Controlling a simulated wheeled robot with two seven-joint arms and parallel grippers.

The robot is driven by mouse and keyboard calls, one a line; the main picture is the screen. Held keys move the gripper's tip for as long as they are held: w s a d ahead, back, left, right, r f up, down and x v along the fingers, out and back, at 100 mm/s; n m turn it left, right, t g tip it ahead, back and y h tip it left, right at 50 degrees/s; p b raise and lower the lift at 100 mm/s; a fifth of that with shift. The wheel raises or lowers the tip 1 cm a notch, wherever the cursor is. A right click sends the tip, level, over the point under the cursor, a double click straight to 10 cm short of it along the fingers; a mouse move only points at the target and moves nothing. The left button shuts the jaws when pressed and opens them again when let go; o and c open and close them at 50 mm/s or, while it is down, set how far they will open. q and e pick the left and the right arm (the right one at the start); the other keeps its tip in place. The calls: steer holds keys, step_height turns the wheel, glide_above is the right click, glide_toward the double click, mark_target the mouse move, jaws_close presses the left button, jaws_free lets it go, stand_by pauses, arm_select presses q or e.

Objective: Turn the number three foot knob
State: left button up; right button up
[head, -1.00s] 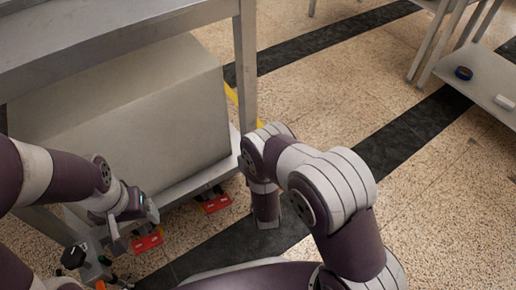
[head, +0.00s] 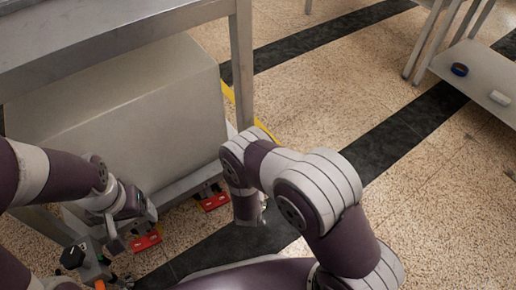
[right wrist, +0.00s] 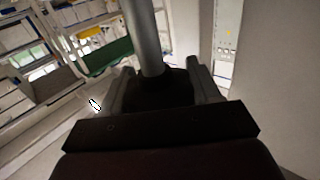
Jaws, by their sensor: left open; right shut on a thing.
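In the right wrist view, my right gripper (right wrist: 155,95) is shut on a dark knob (right wrist: 165,80), with one finger on each side. A round metal post (right wrist: 145,38) rises from it. I cannot read a number on it. In the head view, my right forearm and wrist point down beside the near table leg, and the right fingers are mostly hidden. My left gripper (head: 134,228) is open and empty above a red foot plate (head: 145,242). Another red foot plate (head: 212,201) lies near the right wrist. A black knob (head: 72,257) shows at lower left.
A metal table (head: 120,35) stands over a large grey box (head: 120,105) on a low shelf; its leg (head: 241,75) is close to my right arm. Open floor lies between.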

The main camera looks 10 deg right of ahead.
steer(key=o, duration=1)
steer(key=shift+s, duration=0.1)
steer(key=shift+p+v, duration=2.45)
steer(key=shift+v, duration=3.8)
steer(key=shift+f, duration=0.1)
